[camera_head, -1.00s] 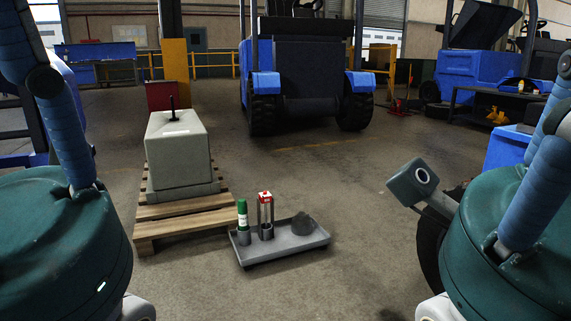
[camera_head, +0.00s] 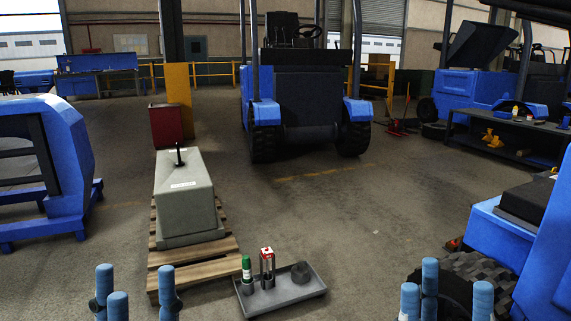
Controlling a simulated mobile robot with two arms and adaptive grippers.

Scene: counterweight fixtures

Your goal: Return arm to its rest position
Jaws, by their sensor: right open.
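My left gripper (camera_head: 136,285) shows at the bottom left edge as several blue fingers pointing up. Its fingers stand apart with nothing between them. My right gripper (camera_head: 447,285) shows at the bottom right in the same pose, fingers apart and empty. The palms and most of both arms are below the frame. Both grippers appear in front of the floor objects and hold nothing visible.
A grey counterweight block (camera_head: 185,205) sits on a wooden pallet (camera_head: 205,273). A grey tray (camera_head: 295,297) holds a green-capped bottle (camera_head: 247,268), a red-topped cylinder (camera_head: 267,262) and a dark round piece (camera_head: 301,272). A forklift (camera_head: 305,90) stands behind. The floor at centre right is clear.

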